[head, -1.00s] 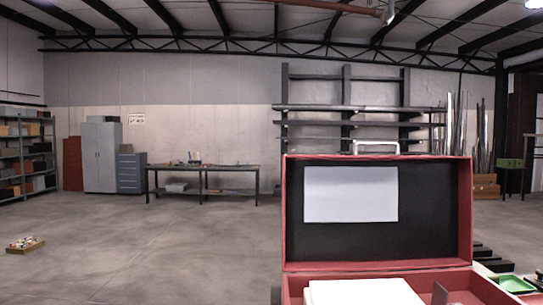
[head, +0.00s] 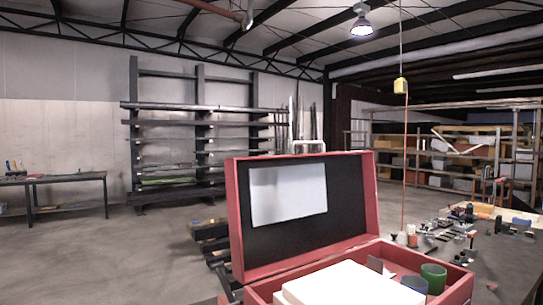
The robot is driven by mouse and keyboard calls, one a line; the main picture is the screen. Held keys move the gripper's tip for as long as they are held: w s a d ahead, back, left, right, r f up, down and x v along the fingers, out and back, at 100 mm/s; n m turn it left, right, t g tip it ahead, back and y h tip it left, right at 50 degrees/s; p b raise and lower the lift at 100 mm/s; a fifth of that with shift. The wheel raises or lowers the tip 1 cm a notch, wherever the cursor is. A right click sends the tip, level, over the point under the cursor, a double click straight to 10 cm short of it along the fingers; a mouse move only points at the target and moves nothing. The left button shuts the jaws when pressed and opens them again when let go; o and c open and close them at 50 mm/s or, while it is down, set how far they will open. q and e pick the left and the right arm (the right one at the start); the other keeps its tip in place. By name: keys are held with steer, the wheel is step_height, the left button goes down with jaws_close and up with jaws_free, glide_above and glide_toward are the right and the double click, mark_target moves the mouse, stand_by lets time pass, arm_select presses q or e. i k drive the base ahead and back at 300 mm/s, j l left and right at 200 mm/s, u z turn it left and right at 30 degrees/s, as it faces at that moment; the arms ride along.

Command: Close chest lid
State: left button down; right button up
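A red chest (head: 458,287) stands in front of me at the bottom of the head view. Its lid (head: 368,200) is open and upright, with a black lining (head: 290,228), a pale sheet (head: 288,194) on the inside and a white handle (head: 308,147) at the top. A white block (head: 345,285) lies inside the chest. Beside it are a dark divider piece (head: 375,264), a green cup (head: 433,277) and a blue-rimmed cup (head: 414,284). Neither of my grippers shows in the head view.
A dark table (head: 512,262) with several small tools and parts extends to the right of the chest. Stacked dark bars (head: 212,240) lie behind the lid at left. A rack (head: 165,140) stands at the back wall. Open floor (head: 100,255) is at left.

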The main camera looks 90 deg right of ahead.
mark_target(286, 213)
steer(key=i+l+z, duration=0.2)
steer(key=z, duration=0.25)
steer(key=i+l+z, duration=0.1)
steer(key=i+z, duration=0.55)
steer(key=z, duration=0.25)
steer(key=i+j+z, duration=0.1)
steer(key=i+z, duration=0.15)
steer(key=z, duration=0.2)
